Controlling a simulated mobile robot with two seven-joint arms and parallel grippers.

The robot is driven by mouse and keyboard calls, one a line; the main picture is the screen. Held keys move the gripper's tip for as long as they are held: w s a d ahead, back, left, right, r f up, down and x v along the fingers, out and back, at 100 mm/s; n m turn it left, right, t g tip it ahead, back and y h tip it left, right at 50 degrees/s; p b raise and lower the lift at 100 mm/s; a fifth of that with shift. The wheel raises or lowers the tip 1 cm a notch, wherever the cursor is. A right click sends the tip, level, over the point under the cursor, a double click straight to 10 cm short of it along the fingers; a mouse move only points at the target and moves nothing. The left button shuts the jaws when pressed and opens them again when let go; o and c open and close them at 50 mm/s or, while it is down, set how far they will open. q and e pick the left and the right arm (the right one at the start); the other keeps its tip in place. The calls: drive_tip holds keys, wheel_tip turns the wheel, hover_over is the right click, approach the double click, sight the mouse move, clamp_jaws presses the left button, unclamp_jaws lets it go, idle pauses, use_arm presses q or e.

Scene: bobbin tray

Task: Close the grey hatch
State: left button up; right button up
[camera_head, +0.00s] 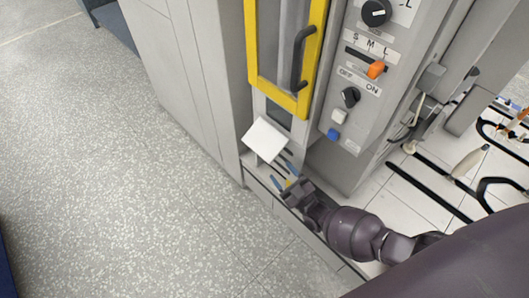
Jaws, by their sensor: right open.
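A pale grey square flap (265,139), which looks like the hatch, stands tilted out from the lower front of the machine, below the yellow-framed door. A narrow dark opening shows just behind its upper right. My right gripper (284,177) is just below the flap, at the low ledge at the machine's foot. Its blue-tipped fingers are apart and nothing shows between them. The fingers look close to the flap's lower edge; I cannot tell whether they touch it. My left gripper is not in view.
The yellow-framed door (287,106) has a dark handle (302,58). To its right is a control panel (362,95) with black knobs and an orange switch (376,69). A white-tiled surface with black rails (430,185) lies at right. Speckled floor (110,170) at left is clear.

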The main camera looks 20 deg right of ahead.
sight(267, 154)
drive_tip(key=x, duration=0.8)
drive_tip(key=shift+s, duration=0.1)
drive_tip(key=shift+c, duration=0.2)
clamp_jaws()
